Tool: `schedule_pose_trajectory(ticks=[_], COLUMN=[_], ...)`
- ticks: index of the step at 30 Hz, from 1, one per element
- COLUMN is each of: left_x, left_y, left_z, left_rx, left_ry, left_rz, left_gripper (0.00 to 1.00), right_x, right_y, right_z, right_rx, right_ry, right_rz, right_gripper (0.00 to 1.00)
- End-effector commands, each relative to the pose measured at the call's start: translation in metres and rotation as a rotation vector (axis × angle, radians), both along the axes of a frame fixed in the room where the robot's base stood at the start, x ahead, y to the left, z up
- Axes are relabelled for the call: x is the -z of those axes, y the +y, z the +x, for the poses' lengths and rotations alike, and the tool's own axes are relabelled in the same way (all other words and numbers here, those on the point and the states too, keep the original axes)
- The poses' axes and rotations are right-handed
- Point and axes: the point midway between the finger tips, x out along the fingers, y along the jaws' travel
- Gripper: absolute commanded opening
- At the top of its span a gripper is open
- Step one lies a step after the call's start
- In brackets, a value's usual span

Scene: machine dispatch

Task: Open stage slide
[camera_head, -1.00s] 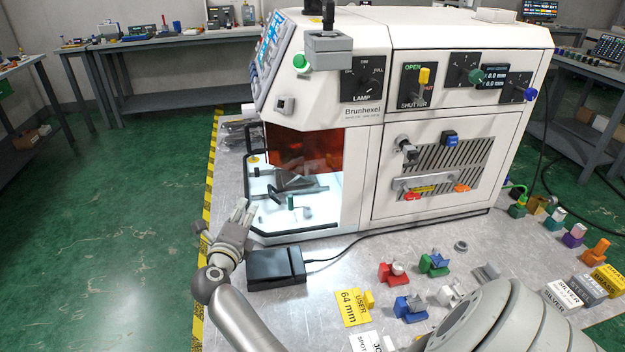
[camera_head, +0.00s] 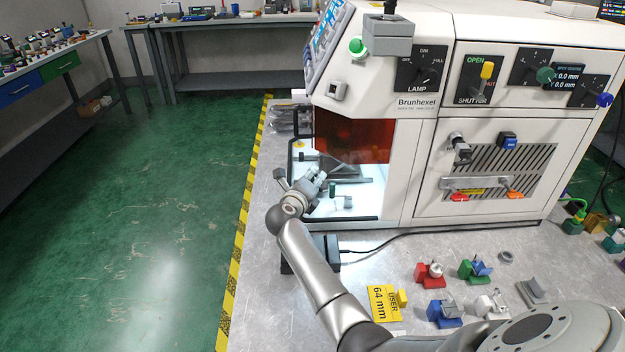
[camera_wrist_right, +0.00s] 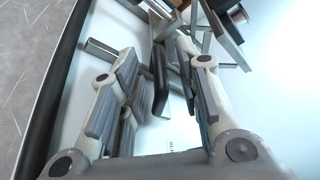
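The machine's lit chamber (camera_head: 372,208) stands open below an orange window (camera_head: 350,138). Inside it is the stage, with grey metal bars and plates (camera_head: 352,171) and a small green post (camera_head: 332,189). My right gripper (camera_head: 316,178) is at the chamber's left front, in front of the stage parts and partly covering them. In the right wrist view my right gripper (camera_wrist_right: 157,62) has its fingers apart. A dark upright bar (camera_wrist_right: 160,72) shows between or just beyond them; contact cannot be told. The slide's handle cannot be clearly singled out. My left gripper is not in view.
The chamber's black rim (camera_wrist_right: 62,80) runs close along the left in the wrist view. A black box (camera_head: 328,250) with a cable sits under my forearm. Coloured fixtures, including a red one (camera_head: 429,275), and a yellow label (camera_head: 385,303) lie on the table at front right.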

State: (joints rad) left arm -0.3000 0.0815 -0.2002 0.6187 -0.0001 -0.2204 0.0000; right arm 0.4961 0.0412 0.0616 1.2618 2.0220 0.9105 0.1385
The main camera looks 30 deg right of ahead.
Motion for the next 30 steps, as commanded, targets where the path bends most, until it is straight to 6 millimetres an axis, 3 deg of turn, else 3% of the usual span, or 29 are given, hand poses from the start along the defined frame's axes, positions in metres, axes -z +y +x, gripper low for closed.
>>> schedule_pose_trajectory(ticks=[11,18,30], left_x=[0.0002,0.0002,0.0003], left_y=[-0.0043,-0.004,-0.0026], left_z=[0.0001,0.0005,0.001], left_rx=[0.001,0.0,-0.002], left_ry=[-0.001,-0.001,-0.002], left_rz=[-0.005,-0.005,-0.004], left_gripper=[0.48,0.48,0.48], right_x=[0.0008,0.0006,-0.0008], right_y=[-0.0039,-0.004,-0.003], right_z=[0.0032,0.0031,0.0041], right_rx=[-0.001,0.0,0.0], right_ry=[0.0,0.0,0.001], right_rz=[0.0,-0.001,-0.006], right_gripper=[0.32,0.01,0.0])
